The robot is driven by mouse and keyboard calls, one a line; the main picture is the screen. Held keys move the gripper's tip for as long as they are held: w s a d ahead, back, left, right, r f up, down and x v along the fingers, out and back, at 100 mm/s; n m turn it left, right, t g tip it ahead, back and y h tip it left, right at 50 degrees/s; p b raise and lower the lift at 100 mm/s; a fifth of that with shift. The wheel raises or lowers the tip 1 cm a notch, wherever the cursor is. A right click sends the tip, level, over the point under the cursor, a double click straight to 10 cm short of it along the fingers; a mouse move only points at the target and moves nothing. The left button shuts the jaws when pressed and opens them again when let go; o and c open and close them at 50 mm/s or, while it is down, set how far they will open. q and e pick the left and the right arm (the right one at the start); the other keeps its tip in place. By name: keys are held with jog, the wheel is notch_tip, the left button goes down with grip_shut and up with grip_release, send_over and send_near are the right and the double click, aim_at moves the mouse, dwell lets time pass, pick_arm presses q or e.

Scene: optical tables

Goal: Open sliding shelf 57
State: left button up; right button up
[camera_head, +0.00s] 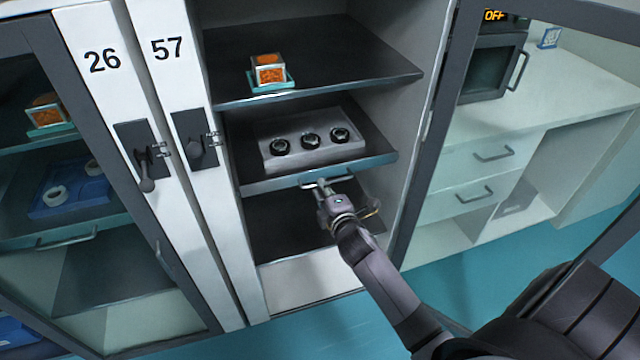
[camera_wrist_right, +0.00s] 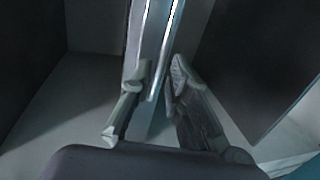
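The cabinet post marked 57 (camera_head: 167,49) stands left of an uncovered bay with dark shelves. The sliding shelf (camera_head: 275,184) in its middle carries a grey block with three dark round pieces. Its front edge has a bar handle (camera_head: 312,183), which also shows in the wrist view (camera_wrist_right: 167,50). My right gripper (camera_head: 323,190) is at this handle. In the wrist view, its fingertips (camera_wrist_right: 160,75) stand apart, one on each side of the bar; firm contact is not clear. My left gripper is not in view.
An upper shelf (camera_head: 335,75) holds a small box of orange pieces. A frame post (camera_head: 430,130) borders the bay at the right, with a white drawer counter (camera_head: 510,135) beyond. Teal floor (camera_head: 440,285) is clear in front.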

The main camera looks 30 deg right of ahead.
jog(key=shift+x, duration=1.55)
jog(key=shift+c, duration=0.5)
grip_shut()
